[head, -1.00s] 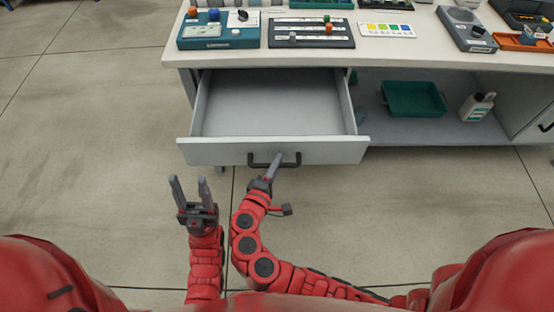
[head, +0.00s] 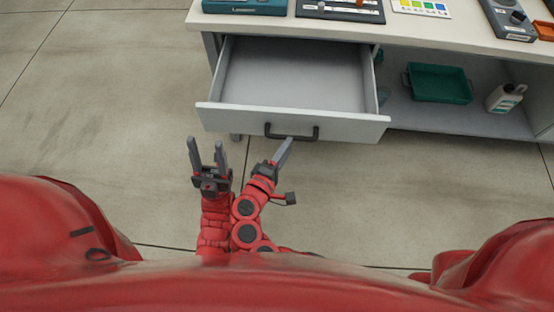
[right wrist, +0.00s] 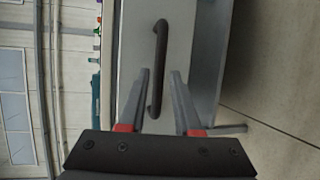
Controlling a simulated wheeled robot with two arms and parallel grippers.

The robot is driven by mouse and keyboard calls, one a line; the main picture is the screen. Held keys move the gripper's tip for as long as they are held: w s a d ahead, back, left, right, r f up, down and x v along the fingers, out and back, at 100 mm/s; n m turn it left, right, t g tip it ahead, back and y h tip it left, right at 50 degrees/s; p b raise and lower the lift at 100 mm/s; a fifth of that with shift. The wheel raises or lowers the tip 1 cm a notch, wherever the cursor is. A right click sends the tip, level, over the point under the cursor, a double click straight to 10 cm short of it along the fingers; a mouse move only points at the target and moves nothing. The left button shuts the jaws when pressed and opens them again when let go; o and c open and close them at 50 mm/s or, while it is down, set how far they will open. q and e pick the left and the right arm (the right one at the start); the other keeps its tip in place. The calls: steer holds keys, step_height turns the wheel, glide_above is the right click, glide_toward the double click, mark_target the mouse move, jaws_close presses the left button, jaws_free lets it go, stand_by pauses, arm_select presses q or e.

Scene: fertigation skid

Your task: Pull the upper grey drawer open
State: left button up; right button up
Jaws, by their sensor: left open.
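The upper grey drawer (head: 290,122) stands pulled out from under the white bench, with its empty inside showing. Its dark bar handle (head: 292,137) is on the front panel. My right gripper (head: 286,150) is at the handle, in front of the panel. In the right wrist view, its two fingers (right wrist: 160,72) are apart, with the handle (right wrist: 160,55) showing in the gap between them; neither finger visibly grips it. My left gripper (head: 206,143) is open and empty, pointing up, left of the right gripper and in front of the drawer.
The white bench top (head: 420,30) carries several panels and devices. An open shelf right of the drawer holds a green tray (head: 438,84) and a white bottle (head: 505,98). The floor (head: 100,120) left of the bench is clear.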

steer(key=v, duration=0.6)
steer(key=shift+s, duration=0.4)
steer(key=shift+a, duration=0.15)
